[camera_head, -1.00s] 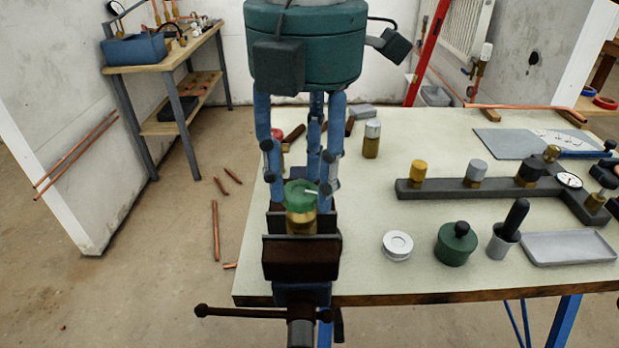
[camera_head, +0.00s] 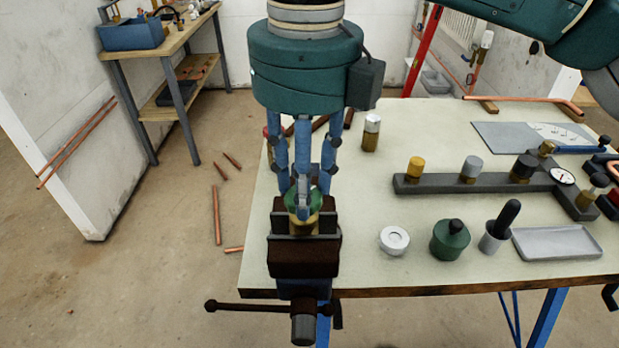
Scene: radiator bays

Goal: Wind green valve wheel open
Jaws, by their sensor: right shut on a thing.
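The green valve wheel (camera_head: 291,199) sits on a brass valve body (camera_head: 303,226) clamped upright in the dark vise (camera_head: 305,258) at the table's front left edge. My right gripper (camera_head: 303,196) points straight down over the vise. Its blue fingers are closed around the green wheel and hide part of it. A pale mark on the wheel is mostly covered by a finger. My left gripper is not in view.
A dark manifold (camera_head: 446,183) with yellow, grey and black caps lies to the right. A white tape roll (camera_head: 394,240), a green pot (camera_head: 450,240), a brush cup (camera_head: 495,236) and a grey tray (camera_head: 556,243) stand near the front edge. The vise handle (camera_head: 255,307) sticks out in front.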

